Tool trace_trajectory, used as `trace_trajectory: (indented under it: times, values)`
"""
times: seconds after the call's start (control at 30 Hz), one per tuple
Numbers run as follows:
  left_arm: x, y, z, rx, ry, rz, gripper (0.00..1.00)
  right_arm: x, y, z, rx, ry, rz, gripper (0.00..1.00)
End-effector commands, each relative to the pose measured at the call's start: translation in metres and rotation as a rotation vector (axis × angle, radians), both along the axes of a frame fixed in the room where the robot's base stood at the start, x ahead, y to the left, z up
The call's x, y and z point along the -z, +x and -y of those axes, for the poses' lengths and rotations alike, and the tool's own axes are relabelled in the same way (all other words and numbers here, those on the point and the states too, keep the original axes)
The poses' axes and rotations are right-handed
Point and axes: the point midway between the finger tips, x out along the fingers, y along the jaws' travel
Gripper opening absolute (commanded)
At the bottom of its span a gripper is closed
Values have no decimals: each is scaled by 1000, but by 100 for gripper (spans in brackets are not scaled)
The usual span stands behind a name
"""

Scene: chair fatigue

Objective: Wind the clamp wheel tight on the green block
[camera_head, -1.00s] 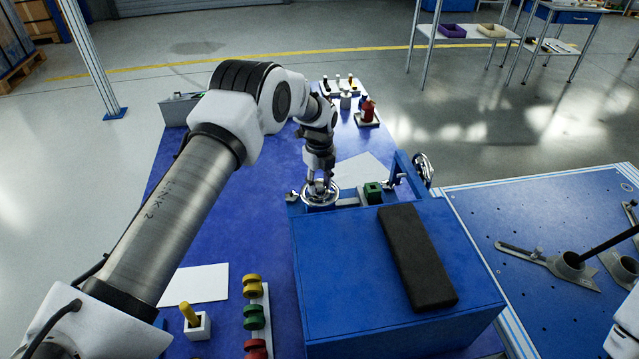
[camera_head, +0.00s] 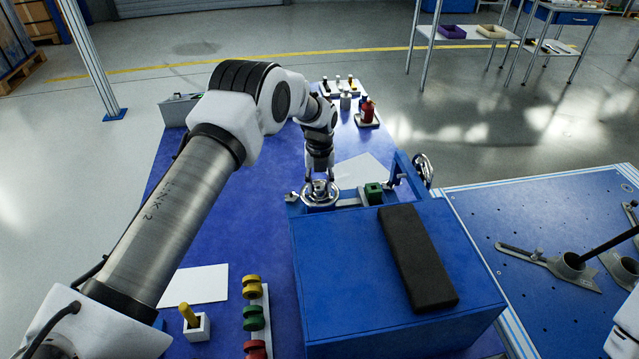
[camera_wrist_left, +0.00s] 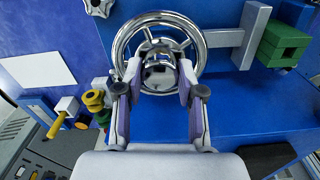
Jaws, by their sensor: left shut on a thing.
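The clamp wheel (camera_head: 320,196) is a shiny spoked handwheel at the left end of the clamp rail, behind the blue box. In the left wrist view, the wheel (camera_wrist_left: 131,32) fills the upper middle. My left gripper (camera_head: 319,181) reaches down over the wheel and is shut on its central hub; it also shows in the left wrist view (camera_wrist_left: 158,82). The green block (camera_head: 373,193) sits on the rail to the right of the wheel, against the blue upright bracket; it also shows in the left wrist view (camera_wrist_left: 284,43). My right gripper is not visible.
A blue box (camera_head: 350,270) with a black pad (camera_head: 417,258) on top stands in front of the clamp. A second chrome wheel (camera_head: 423,168) sits beyond the bracket. Colored spools (camera_head: 253,318) and a yellow-handled piece (camera_head: 190,316) stand at front left. The blue table between is clear.

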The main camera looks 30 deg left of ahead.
Motion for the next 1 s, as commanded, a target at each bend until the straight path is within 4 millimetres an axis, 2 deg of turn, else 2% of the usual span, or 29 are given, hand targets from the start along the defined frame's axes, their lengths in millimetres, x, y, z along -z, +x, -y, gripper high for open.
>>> trace_trajectory:
  times: [0.23,0.27,0.3,0.33,0.63,0.73,0.87,1.0]
  values:
    - [-1,1,0,0,1,3,3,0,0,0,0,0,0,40]
    - [-1,1,0,0,1,3,42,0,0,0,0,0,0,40]
    - [-1,1,0,0,1,3,56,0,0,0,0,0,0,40]
    - [-1,1,0,0,0,2,63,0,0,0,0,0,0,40]
    - [-1,0,0,-1,0,1,63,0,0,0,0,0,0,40]
    - [-8,1,0,-1,0,2,63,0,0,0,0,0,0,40]
    - [-34,1,0,-1,-1,5,63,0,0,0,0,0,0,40]
    - [-71,1,0,-1,-1,5,63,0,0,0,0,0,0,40]
